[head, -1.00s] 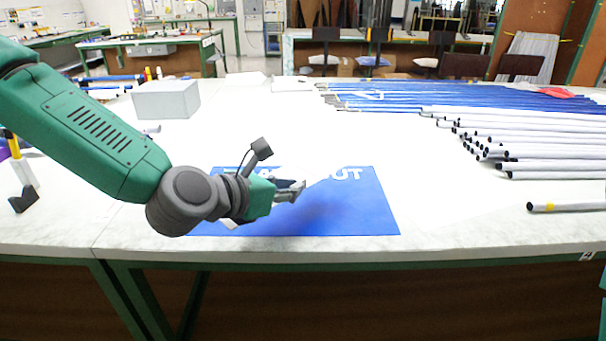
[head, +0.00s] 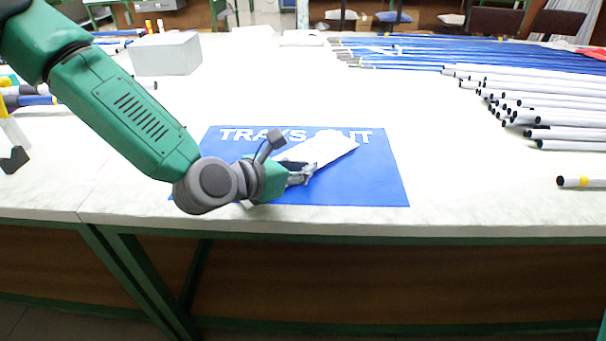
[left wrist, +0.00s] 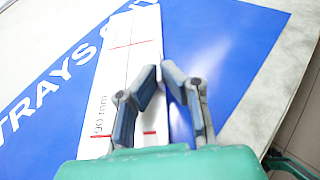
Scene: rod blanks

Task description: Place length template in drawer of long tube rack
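The length template (head: 332,147) is a flat white strip with red cross lines, over the blue mat (head: 370,185). In the left wrist view the template (left wrist: 130,40) runs under or between my left fingers, and a "90 mm" mark shows. My left gripper (head: 308,172) is low over the mat at the template's near end. In the wrist view its fingertips (left wrist: 160,70) are close together at the template's right edge; whether they pinch it is unclear. My right gripper is not in view. No long tube rack or drawer can be made out.
White tubes (head: 560,112) with black ends and blue tubes (head: 470,52) lie at the right and back. A grey box (head: 166,54) stands at the back left. The white table (head: 265,90) is clear behind the mat.

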